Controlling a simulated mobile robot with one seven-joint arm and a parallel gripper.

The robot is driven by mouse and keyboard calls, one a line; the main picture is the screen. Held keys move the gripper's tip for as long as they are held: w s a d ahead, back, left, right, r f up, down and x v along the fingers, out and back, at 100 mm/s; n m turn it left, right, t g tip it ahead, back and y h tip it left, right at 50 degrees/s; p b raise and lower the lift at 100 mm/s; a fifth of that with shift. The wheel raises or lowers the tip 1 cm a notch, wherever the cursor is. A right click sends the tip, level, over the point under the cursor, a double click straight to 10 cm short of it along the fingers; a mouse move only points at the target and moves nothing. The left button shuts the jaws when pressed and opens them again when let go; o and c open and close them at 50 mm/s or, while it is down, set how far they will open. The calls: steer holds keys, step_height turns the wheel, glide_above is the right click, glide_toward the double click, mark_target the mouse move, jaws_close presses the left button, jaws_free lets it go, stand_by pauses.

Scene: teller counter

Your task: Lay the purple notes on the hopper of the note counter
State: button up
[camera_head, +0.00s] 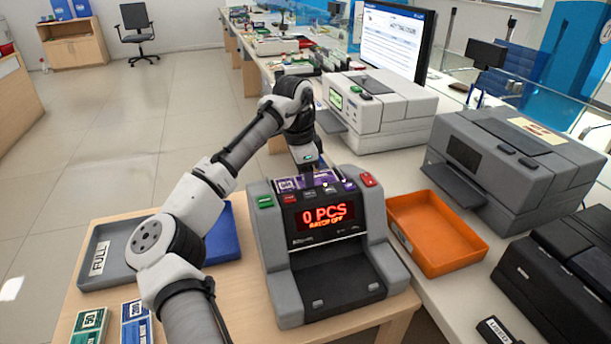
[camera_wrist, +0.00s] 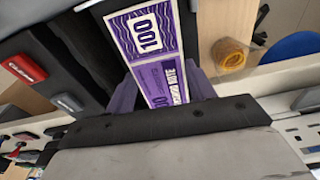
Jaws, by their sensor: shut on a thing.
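The note counter (camera_head: 322,245) stands on the wooden table, its red display reading "0 PCS". My gripper (camera_head: 308,172) is behind the counter's display panel, low over its top rear. In the wrist view my gripper (camera_wrist: 160,95) is shut on the purple notes (camera_wrist: 152,55), a flat strip marked 100 that reaches out between the fingers. The notes also show as a purple patch (camera_head: 327,177) at the counter's top in the head view. The dark top of the counter lies beside and under them; whether they touch the hopper I cannot tell.
An orange tray (camera_head: 435,232) is right of the counter, with a grey printer (camera_head: 520,165) beyond. A grey tray marked FULL (camera_head: 108,282) and a blue tray (camera_head: 222,245) are at left. An orange-yellow roll (camera_wrist: 230,53) lies near the notes in the wrist view.

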mark_target(299, 182)
steer(key=o, duration=1)
steer(key=shift+f, duration=0.1)
steer(key=r, duration=0.4)
steer(key=a+r, duration=0.1)
steer(key=r, duration=0.7)
steer(key=shift+s+a+r, duration=0.1)
steer(key=shift+s+a, duration=0.1)
